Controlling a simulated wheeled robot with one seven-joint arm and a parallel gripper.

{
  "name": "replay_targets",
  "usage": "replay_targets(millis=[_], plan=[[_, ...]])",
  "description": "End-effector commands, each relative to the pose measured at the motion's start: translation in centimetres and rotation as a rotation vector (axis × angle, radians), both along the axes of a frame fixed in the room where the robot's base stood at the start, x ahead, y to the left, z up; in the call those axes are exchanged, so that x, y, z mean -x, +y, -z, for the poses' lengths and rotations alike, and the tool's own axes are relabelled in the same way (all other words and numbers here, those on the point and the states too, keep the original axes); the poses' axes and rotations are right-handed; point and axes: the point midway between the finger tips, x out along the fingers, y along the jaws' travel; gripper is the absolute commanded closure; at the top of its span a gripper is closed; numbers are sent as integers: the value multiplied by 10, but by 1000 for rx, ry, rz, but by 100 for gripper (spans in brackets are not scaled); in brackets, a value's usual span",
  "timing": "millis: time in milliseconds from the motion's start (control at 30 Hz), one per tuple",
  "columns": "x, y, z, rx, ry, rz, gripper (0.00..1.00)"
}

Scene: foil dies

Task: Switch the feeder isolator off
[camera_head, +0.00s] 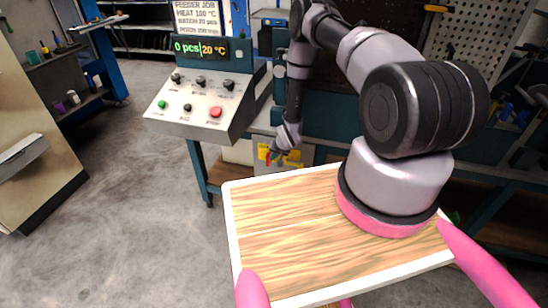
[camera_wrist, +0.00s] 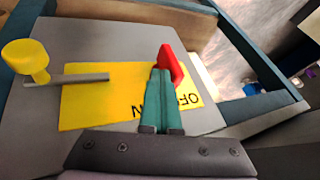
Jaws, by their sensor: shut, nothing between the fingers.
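The feeder isolator is a grey box with a yellow label plate (camera_wrist: 95,98) and a red handle (camera_wrist: 171,62). My gripper (camera_wrist: 167,74) has teal fingers, shut and empty, over the label. The fingertips are right beside the red handle and overlap its near part; I cannot tell whether they touch. The label lettering is partly hidden by the fingers; "OF" shows on the right and an "N" on the left. In the head view my gripper (camera_head: 279,155) is low at the box, and the red handle (camera_head: 268,158) and yellow plate (camera_head: 263,149) show small behind it.
A yellow knob (camera_wrist: 26,60) on a grey bar (camera_wrist: 70,79) sticks out at the isolator's left. A teal frame (camera_wrist: 245,45) runs along its right side. Above is a control panel (camera_head: 200,103) with buttons and a display reading 0 pcs, 20 °C. Open floor lies left.

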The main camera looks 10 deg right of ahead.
Motion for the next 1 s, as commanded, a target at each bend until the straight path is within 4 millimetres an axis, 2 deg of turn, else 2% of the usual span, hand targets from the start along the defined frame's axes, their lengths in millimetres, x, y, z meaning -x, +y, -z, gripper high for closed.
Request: replay_targets(millis=[367, 767, 1000], plan=[[-3, 6, -3, 76, 42, -3, 100], [-8, 16, -8, 259, 144, -7, 100], [-12, 20, -9, 254, 146, -1, 100]])
